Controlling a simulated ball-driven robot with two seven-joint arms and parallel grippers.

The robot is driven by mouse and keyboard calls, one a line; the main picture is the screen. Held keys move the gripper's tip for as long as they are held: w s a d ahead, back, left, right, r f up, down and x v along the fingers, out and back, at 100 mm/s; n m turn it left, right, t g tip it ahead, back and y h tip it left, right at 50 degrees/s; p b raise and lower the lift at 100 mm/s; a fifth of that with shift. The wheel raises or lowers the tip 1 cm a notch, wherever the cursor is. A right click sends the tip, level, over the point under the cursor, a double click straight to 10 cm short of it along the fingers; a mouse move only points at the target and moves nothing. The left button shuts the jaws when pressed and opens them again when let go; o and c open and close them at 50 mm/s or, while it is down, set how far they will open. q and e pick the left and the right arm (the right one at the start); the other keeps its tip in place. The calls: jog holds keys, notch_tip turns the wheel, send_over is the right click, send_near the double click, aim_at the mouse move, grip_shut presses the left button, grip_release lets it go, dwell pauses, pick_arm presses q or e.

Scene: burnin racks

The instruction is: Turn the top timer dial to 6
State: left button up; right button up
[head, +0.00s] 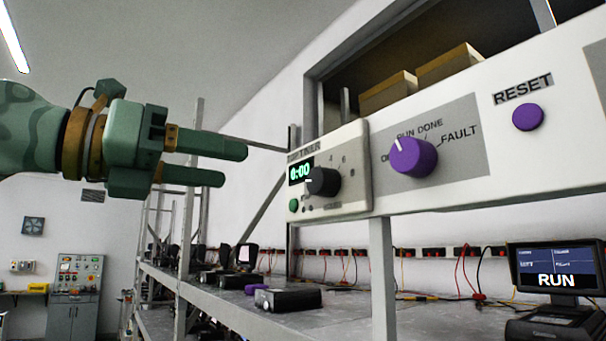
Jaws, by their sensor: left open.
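The top timer (352,165) is a pale box at the left end of the white panel. Its dark grey dial (322,182) has a light pointer mark that points to the left. The numbers 4, 6 and 8 show around the dial's upper right. The timer's display (300,171) reads 0:00 in green. A green button (293,205) is below the display. My left gripper (236,165) is green, open and empty. Its two fingers point right toward the timer, with a visible gap left of the dial. My right gripper is not in view.
A purple selector knob (412,157) and a purple RESET button (528,117) are on the white panel (470,186) to the right. A monitor (555,268) shows RUN at lower right. The rack's metal upright (190,215) stands below the gripper. Cardboard boxes (448,62) sit above.

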aim_at(314, 180)
pick_arm(q)
jog(key=p+x, duration=0.3)
jog(key=x, duration=0.8)
jog(key=shift+w+d+r, duration=0.1)
jog(key=shift+w+d, duration=0.1)
jog(key=shift+d, duration=0.1)
jog(key=shift+w+d, duration=0.45)
jog(key=shift+w, duration=0.05)
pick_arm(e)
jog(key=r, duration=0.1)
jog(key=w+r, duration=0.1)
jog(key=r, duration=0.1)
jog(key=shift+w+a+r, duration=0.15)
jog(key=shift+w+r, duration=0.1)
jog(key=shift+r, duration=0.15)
pick_arm(q)
jog(key=shift+s, duration=0.1)
jog(key=c, duration=1)
